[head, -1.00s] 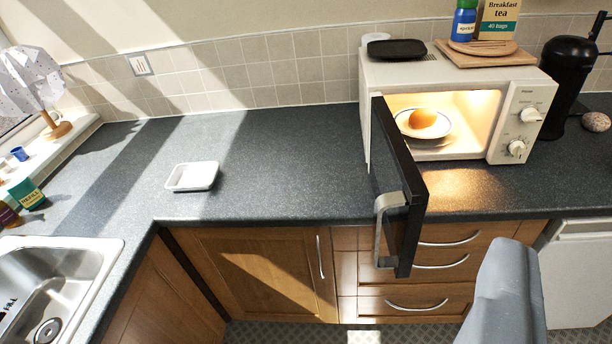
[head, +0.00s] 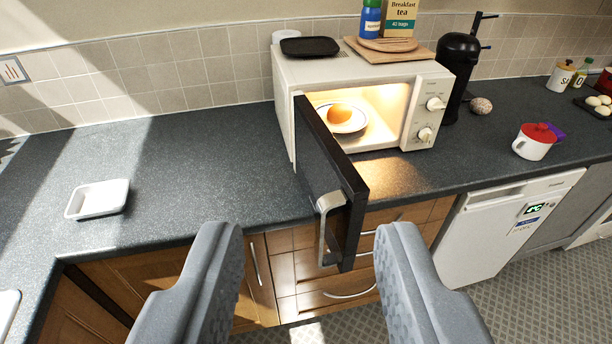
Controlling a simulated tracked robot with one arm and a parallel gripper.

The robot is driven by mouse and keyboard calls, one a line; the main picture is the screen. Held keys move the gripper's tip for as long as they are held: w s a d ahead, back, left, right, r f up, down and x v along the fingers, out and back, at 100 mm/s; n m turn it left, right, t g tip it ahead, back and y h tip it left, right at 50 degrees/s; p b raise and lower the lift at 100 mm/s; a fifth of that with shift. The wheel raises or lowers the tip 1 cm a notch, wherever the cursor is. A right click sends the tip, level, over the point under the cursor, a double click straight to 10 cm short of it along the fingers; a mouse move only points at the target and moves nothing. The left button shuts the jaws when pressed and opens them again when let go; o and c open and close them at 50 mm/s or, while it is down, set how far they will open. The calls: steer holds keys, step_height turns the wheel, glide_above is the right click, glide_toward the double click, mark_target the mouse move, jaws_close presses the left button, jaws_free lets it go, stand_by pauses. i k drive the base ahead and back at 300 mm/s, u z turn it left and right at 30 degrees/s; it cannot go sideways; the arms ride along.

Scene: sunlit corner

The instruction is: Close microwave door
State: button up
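The white microwave (head: 288,78) stands on the dark counter against the tiled wall. Its cavity is lit and holds a plate (head: 352,123) with an orange round item (head: 340,112) on it. The black microwave door (head: 322,167) is swung wide open on its left hinge and reaches out past the counter's front edge. A grey handle (head: 325,222) is on its outer face. My gripper (head: 307,235) is open and empty. Its two grey fingers show low in the picture, one on each side of the door's free end, which appears farther off; contact is not visible.
A white dish (head: 98,199) lies on the counter at left. A black tray (head: 310,46), boards and packets are on top of the microwave. A black machine (head: 456,68) and a red-topped white mug (head: 534,142) stand to the right. Drawers and a white appliance (head: 500,235) are below.

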mark_target(338, 196)
steer(key=u, duration=0.05)
steer(key=i, duration=0.95)
steer(key=z, duration=0.5)
steer(key=k, duration=0.55)
steer(key=u, duration=0.3)
